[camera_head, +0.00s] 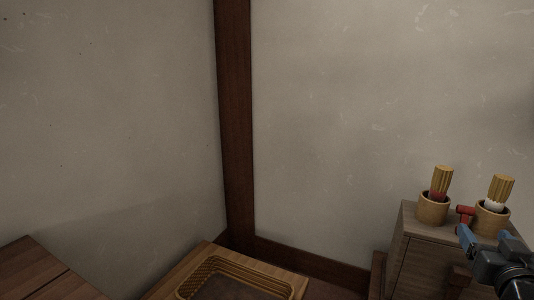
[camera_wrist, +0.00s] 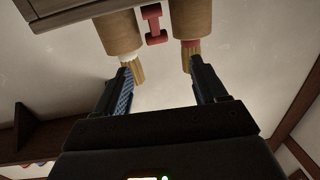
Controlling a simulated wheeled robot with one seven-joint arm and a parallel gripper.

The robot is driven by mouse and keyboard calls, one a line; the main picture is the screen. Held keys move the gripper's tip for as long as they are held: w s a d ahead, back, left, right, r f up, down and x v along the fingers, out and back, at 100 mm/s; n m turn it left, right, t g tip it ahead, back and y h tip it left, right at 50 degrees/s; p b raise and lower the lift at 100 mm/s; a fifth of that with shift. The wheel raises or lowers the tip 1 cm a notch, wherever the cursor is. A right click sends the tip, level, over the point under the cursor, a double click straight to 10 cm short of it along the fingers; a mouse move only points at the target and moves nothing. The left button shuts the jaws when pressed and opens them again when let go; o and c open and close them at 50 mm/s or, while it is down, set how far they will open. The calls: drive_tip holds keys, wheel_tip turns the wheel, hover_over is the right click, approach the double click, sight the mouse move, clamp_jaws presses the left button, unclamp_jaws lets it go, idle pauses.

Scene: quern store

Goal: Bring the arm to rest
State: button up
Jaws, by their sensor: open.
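My gripper (camera_head: 482,238) is at the lower right of the head view, in front of the wooden cabinet. The picture there is upside down. Two tan cups with brushes show beyond the fingertips: the red-banded brush (camera_wrist: 190,55) near the right finger and the white-banded brush (camera_wrist: 136,70) near the left finger. I cannot tell how close they are to the fingers. The rest of my arm is mostly out of view.
The wooden cabinet (camera_head: 424,250) bears the left cup (camera_head: 433,210), the right cup (camera_head: 491,221) and a small red spool-like piece (camera_head: 465,212). A wicker tray (camera_head: 240,263) sits on a wooden surface at the bottom middle. A dark post (camera_head: 235,110) stands in the corner.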

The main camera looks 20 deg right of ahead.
drive_tip(key=s+a+f+n+t+y, duration=0.1)
drive_tip(key=s+a+f+y, duration=0.15)
drive_tip(key=a, duration=0.55)
drive_tip(key=s+a+f+n+t+y, duration=0.1)
drive_tip(key=s+a+f+n, duration=0.1)
drive_tip(key=a+f, duration=0.35)
drive_tip(key=s+a+f+n+y, duration=0.1)
drive_tip(key=s+a+y, duration=0.1)
drive_tip(key=a, duration=0.8)
drive_tip(key=s+a+r+n+y, duration=0.1)
drive_tip(key=s+a+n+y, duration=0.1)
drive_tip(key=s+a, duration=0.4)
drive_tip(key=s+a+n+y, duration=0.2)
drive_tip(key=s+a+y, duration=0.2)
drive_tip(key=s, duration=0.6)
drive_tip(key=shift+s+a+r+n+y, duration=0.15)
drive_tip(key=shift+a+r+n+y, duration=0.25)
drive_tip(key=shift+a, duration=0.5)
drive_tip(key=shift+c, duration=0.4)
